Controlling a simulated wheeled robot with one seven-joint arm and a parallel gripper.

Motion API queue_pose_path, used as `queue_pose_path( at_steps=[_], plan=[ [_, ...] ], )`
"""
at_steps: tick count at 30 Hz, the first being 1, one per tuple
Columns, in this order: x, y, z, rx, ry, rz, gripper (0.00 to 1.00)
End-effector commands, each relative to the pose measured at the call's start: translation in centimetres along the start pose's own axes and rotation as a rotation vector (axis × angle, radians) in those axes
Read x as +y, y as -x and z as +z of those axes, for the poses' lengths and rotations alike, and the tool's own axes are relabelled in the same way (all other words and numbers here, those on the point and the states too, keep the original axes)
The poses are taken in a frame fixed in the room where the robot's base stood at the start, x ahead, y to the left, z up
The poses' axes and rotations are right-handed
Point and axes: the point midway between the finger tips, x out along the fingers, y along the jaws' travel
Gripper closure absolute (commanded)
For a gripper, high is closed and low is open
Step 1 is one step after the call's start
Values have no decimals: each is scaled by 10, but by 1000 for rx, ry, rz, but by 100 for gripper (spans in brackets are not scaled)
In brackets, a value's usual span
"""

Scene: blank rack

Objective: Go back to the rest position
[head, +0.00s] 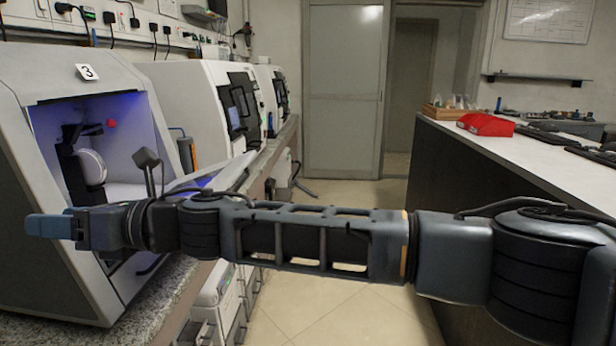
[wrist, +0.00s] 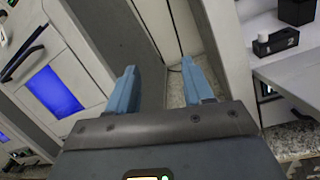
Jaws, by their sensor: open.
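My arm reaches across the head view from the right. My gripper (head: 48,226) is at its far left end, in front of the lower left front of the machine marked 3 (head: 35,105). In the wrist view, the two blue fingers of my gripper (wrist: 160,85) stand apart with nothing between them. Inside the machine's blue-lit open chamber, a white disc (head: 92,167) sits upright at a dark holder, apart from my fingers. My arm hides the lower part of the chamber.
More white machines (head: 205,95) stand along the left counter (head: 150,305). At the right, a long bench (head: 545,160) bears red bins (head: 486,125) and a wooden rack (head: 448,112). Tiled floor (head: 310,310) lies open between them, leading to a door (head: 342,90).

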Motion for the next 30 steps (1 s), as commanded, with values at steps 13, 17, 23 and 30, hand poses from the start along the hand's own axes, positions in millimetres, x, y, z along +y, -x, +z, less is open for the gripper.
queue_pose_path(
  at_steps=[13, 17, 23, 30],
  plan=[
    [81, -2, -37, -285, -618, 173, 49],
    [95, 10, -40, -387, -810, 221, 49],
    [106, 41, -45, -554, -1089, 287, 49],
    [104, 94, -63, -770, -1391, 349, 49]
  ],
)
